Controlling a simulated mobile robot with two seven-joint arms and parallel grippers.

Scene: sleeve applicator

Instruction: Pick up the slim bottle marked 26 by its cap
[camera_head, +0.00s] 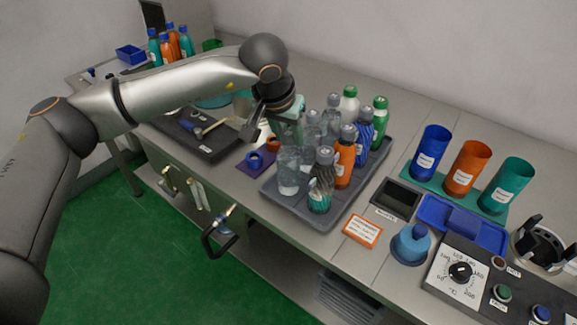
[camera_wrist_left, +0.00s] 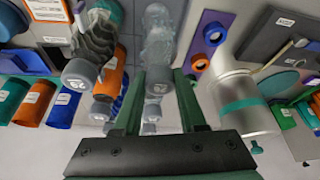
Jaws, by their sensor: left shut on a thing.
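My left gripper (camera_head: 287,125) reaches down over the back-left part of the grey bottle tray (camera_head: 283,203). In the left wrist view, its two green fingers (camera_wrist_left: 159,100) are shut on the grey cap (camera_wrist_left: 157,80) of a clear, slim bottle (camera_wrist_left: 159,38). The mark on the cap looks like 26 but is small. In the head view the gripper and neighbouring bottles partly hide this bottle. I cannot tell whether it stands on the tray or is lifted. My right gripper is not in view.
Close by stand a bottle with a dark patterned sleeve (camera_head: 321,183), an orange-sleeved bottle (camera_head: 345,160) and a green-capped bottle (camera_head: 379,120). A steel cylinder (camera_wrist_left: 243,105) is beside the fingers. Blue (camera_head: 430,153), orange (camera_head: 466,168) and teal cups (camera_head: 507,185) stand at the right.

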